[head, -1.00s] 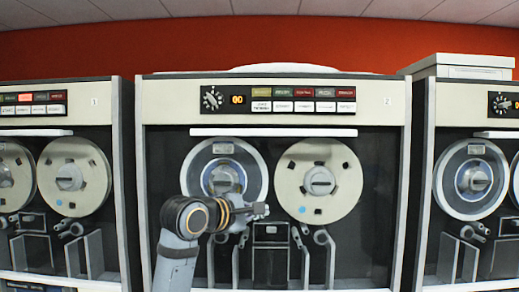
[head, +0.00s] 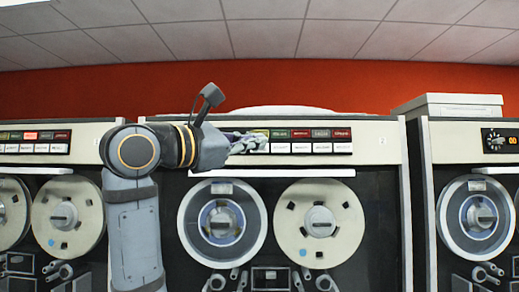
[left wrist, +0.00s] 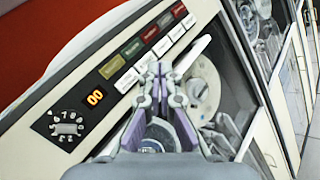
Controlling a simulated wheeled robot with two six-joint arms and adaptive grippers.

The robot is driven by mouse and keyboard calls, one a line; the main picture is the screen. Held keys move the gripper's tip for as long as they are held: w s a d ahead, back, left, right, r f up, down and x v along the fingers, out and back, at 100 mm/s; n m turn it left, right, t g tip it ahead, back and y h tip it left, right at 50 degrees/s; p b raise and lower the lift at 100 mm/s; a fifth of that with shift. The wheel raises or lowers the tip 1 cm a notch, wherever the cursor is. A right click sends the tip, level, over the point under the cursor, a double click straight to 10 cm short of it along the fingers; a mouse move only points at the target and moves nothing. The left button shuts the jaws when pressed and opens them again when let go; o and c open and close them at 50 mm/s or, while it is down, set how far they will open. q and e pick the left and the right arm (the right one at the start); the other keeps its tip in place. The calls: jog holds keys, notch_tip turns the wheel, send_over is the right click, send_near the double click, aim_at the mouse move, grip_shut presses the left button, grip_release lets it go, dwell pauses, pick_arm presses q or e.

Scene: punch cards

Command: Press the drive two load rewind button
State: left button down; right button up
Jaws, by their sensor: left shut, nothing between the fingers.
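Drive two (head: 380,130) is the middle cabinet, with a "2" at its panel's upper right. Its button panel has coloured lamps above a row of white buttons. The leftmost white button, load rewind, shows in the left wrist view (left wrist: 125,81), below the yellow lamp; in the head view my gripper hides it. My left gripper (head: 260,142) is shut and empty, its tips overlapping the panel's left end. In the left wrist view the gripper tips (left wrist: 156,70) appear just right of and below that button, near the second white button (left wrist: 145,63). I cannot tell whether they touch the panel.
Below the panel are a white bar (head: 300,173) and two tape reels, the left (head: 187,225) and the right (head: 345,225). An orange "00" display (left wrist: 95,97) and a rotary dial (left wrist: 66,128) lie left of the buttons. Similar drives stand on both sides.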

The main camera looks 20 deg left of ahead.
pick_arm(q)
jog(key=shift+w+a+p, duration=0.4)
jog(key=shift+w+p, duration=0.15)
jog(key=shift+w, duration=0.85)
jog(key=shift+w+a+p, duration=0.4)
jog(key=shift+w+p, duration=0.15)
jog(key=shift+w, duration=0.9)
jog(key=shift+w+a+p, duration=0.4)
jog(key=shift+w+p, duration=0.15)
jog(key=shift+w, duration=0.85)
jog(key=shift+w, duration=0.1)
jog(key=shift+w+a, duration=0.1)
jog(key=shift+w, duration=0.2)
